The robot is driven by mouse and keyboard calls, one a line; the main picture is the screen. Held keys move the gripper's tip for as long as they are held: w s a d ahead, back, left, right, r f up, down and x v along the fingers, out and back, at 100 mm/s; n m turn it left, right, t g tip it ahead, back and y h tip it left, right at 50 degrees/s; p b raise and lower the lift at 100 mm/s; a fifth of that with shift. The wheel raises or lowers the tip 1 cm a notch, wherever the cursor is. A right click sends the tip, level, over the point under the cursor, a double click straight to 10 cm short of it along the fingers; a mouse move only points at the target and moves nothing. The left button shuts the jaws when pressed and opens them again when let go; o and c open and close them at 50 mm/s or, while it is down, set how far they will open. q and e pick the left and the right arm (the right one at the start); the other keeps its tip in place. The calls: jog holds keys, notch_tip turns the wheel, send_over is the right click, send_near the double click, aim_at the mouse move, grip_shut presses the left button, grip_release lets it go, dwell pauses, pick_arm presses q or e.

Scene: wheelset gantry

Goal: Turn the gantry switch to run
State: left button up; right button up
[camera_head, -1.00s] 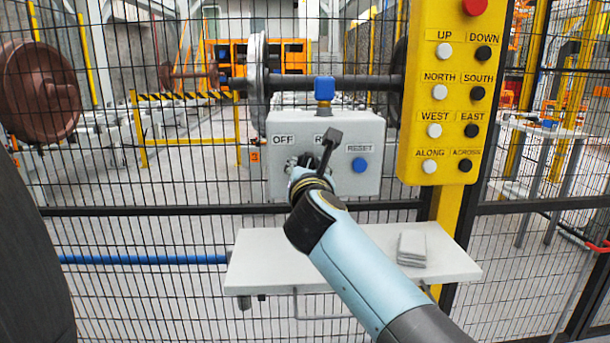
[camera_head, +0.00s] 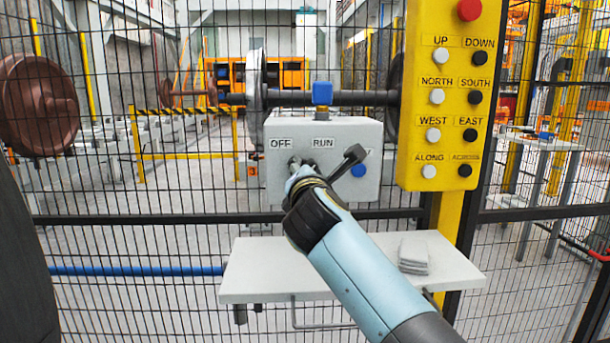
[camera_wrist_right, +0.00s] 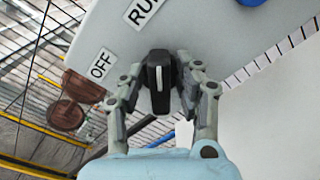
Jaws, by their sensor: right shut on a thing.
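The light grey switch box (camera_head: 360,185) hangs at the fence, with an OFF label (camera_head: 281,143) at left and a RUN label (camera_head: 322,143) to its right. My right gripper (camera_wrist_right: 160,85) is shut on the black switch knob (camera_wrist_right: 158,75), one finger on each side. In the head view my wrist mostly hides the knob. My left gripper is out of view.
A blue button (camera_head: 358,170) sits on the box right of the knob, partly behind a black part on my wrist. A yellow button panel (camera_head: 450,100) stands close at right. A white shelf (camera_head: 265,275) juts out below. Mesh fencing closes off the wheelsets.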

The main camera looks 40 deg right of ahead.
jog(key=shift+r, duration=0.1)
jog(key=o, duration=0.9)
jog(key=shift+c, duration=0.2)
jog(key=v, duration=0.7)
jog(key=shift+a, duration=0.15)
jog(key=shift+s, duration=0.15)
